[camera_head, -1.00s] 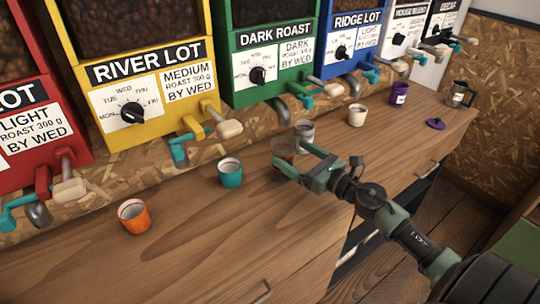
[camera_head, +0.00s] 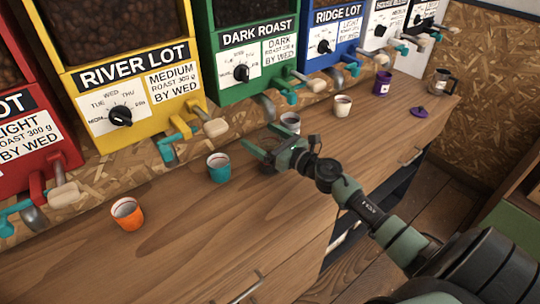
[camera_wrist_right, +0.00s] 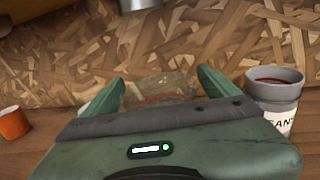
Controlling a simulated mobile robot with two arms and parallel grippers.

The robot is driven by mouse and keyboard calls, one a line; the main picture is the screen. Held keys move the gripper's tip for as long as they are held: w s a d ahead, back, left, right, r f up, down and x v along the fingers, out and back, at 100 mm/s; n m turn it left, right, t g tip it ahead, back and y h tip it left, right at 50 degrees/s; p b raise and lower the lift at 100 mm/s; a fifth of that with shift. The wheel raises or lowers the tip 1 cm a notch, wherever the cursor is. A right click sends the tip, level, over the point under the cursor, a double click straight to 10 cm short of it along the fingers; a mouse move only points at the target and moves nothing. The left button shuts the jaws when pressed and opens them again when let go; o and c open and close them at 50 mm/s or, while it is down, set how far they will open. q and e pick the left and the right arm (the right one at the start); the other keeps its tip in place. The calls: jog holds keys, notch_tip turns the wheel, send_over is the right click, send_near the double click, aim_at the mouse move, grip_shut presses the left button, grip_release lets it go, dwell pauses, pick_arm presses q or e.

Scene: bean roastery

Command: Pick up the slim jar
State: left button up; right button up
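A see-through, brownish jar (camera_wrist_right: 160,88) with a reddish line across it stands between the fingers of my right gripper (camera_wrist_right: 160,95) in the right wrist view. It looks like the slim jar, but no label shows. In the head view my right gripper (camera_head: 258,140) reaches over the wooden counter with its fingers apart, one on each side of the jar's spot. There the jar is hard to make out between the fingers. The fingers look very near the jar's sides; I cannot tell whether they touch. My left gripper is not in view.
A grey labelled cup (camera_wrist_right: 275,92) stands close right of the gripper. A teal cup (camera_head: 218,167) and an orange cup (camera_head: 127,213) stand to the left. A cream cup (camera_head: 342,105) and purple jar (camera_head: 382,83) stand farther right. Dispenser spouts overhang the counter (camera_head: 190,235).

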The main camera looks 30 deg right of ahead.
grip_shut()
jog(key=shift+r, duration=0.2)
